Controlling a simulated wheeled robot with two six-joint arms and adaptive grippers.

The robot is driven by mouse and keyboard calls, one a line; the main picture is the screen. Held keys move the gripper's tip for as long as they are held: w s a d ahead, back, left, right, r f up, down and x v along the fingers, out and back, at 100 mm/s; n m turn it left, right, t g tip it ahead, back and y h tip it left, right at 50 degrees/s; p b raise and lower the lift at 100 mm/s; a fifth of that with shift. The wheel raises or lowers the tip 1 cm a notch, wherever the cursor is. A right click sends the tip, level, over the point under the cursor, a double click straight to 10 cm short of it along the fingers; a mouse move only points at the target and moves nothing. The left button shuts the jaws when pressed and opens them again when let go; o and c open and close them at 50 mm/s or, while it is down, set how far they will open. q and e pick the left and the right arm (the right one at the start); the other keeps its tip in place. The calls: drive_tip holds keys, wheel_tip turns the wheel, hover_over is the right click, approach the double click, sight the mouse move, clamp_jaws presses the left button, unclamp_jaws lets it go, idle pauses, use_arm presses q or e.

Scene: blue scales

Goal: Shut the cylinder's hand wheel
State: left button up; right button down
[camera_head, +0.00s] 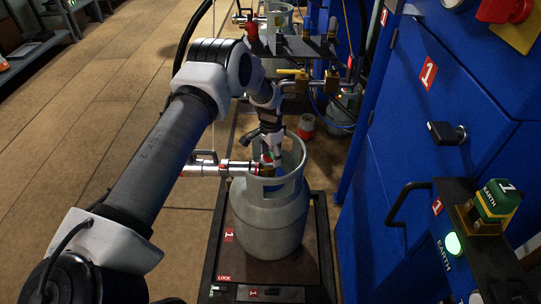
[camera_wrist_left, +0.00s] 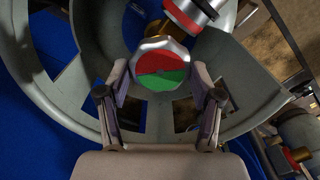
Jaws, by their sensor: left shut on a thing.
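The grey gas cylinder (camera_head: 270,220) stands upright on a dark scale platform (camera_head: 228,262) marked 1. Its hand wheel (camera_wrist_left: 162,64), with a red and green top face, sits inside the cylinder's collar (camera_wrist_left: 245,95). My left gripper (camera_head: 268,152) reaches down into the collar from above. In the left wrist view its fingers (camera_wrist_left: 160,84) stand on either side of the wheel and are shut on it. The wheel is mostly hidden by the gripper in the head view. A chrome connector with a red band (camera_head: 236,167) meets the valve from the left. My right gripper is not in view.
A blue cabinet (camera_head: 425,115) with a black handle (camera_head: 447,133) stands close on the right. A panel there has a glowing green lamp (camera_head: 453,244) and a green EARTH block (camera_head: 496,200). Another scale station (camera_head: 285,45) stands behind. The floor (camera_head: 115,95) at left is clear.

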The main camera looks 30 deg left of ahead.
sight(271, 157)
use_arm(q)
drive_tip(key=m, duration=0.4)
drive_tip(key=shift+m+b, duration=0.3)
drive_tip(key=shift+b, duration=0.05)
drive_tip(key=shift+d+m, duration=0.1)
drive_tip(key=shift+m, duration=1.6)
drive_tip(key=o, duration=1.1)
drive_tip(key=shift+s, duration=0.1)
drive_tip(key=shift+o, duration=0.2)
drive_tip(key=shift+r, duration=0.1)
wheel_tip(271, 157, up, 12)
